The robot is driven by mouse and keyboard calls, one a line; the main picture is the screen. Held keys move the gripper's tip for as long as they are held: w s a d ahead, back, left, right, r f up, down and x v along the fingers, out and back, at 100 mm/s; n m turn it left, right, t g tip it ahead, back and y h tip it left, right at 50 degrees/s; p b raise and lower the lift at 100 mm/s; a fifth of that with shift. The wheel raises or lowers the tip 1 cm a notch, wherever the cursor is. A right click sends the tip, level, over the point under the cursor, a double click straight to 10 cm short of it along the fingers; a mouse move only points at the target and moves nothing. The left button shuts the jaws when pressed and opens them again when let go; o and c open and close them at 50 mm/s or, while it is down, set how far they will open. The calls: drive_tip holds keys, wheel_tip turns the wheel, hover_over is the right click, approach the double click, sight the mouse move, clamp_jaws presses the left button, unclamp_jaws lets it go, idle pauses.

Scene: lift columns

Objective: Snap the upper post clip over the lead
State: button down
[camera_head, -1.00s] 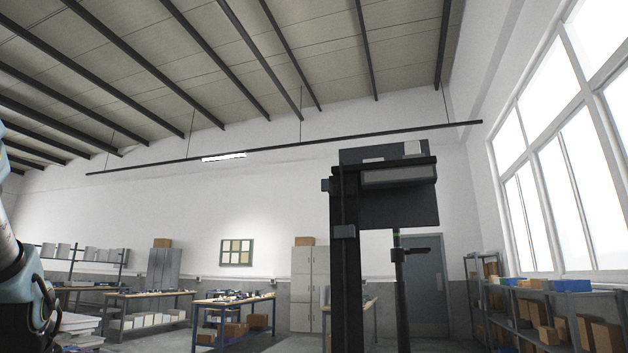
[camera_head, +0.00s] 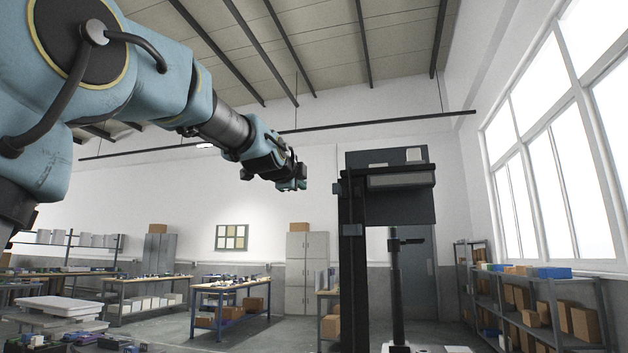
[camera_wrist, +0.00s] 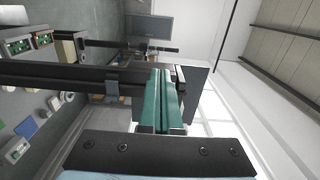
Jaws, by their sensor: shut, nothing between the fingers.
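A dark upright post (camera_head: 353,280) stands right of centre in the head view, with a wide dark head unit (camera_head: 390,190) on top. A small blue-grey clip (camera_head: 351,230) sits on the post below the head unit, and it also shows in the wrist view (camera_wrist: 112,83). A smaller dark piece (camera_head: 337,188) juts from the post's upper left side. I cannot make out the lead for certain. My gripper (camera_head: 303,183) is left of the post top, apart from it in the head view. In the wrist view its green fingers (camera_wrist: 158,72) are together and empty, overlapping the post's upper part.
A thinner dark stand (camera_head: 396,290) rises right of the post. Workbenches (camera_head: 230,287) and a grey cabinet (camera_head: 300,270) stand behind at left. Shelving with boxes (camera_head: 540,300) lines the right wall under the windows. Pale trays (camera_head: 55,306) lie at the lower left.

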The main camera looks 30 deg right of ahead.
sight(339, 188)
drive_tip(key=s+d+p+x, duration=0.1)
drive_tip(key=p+x, duration=0.3)
drive_tip(key=x, duration=0.5)
drive_tip(key=shift+d+p, duration=0.35)
drive_tip(key=shift+d, duration=0.1)
drive_tip(key=shift+s+r, duration=0.1)
drive_tip(key=shift+s, duration=0.05)
drive_tip(key=shift+s+d+p, duration=1.45)
drive_tip(key=shift+d+p, duration=0.05)
drive_tip(key=shift+d, duration=0.2)
drive_tip(key=shift+s+d+p, duration=0.35)
drive_tip(key=shift+s+d, duration=0.1)
drive_tip(key=shift+s, duration=0.1)
drive_tip(key=shift+s+a+b, duration=0.35)
drive_tip(key=shift+s+b, duration=0.05)
drive_tip(key=shift+s, duration=0.1)
drive_tip(key=shift+b+v, duration=0.6)
drive_tip(key=shift+v, duration=1.05)
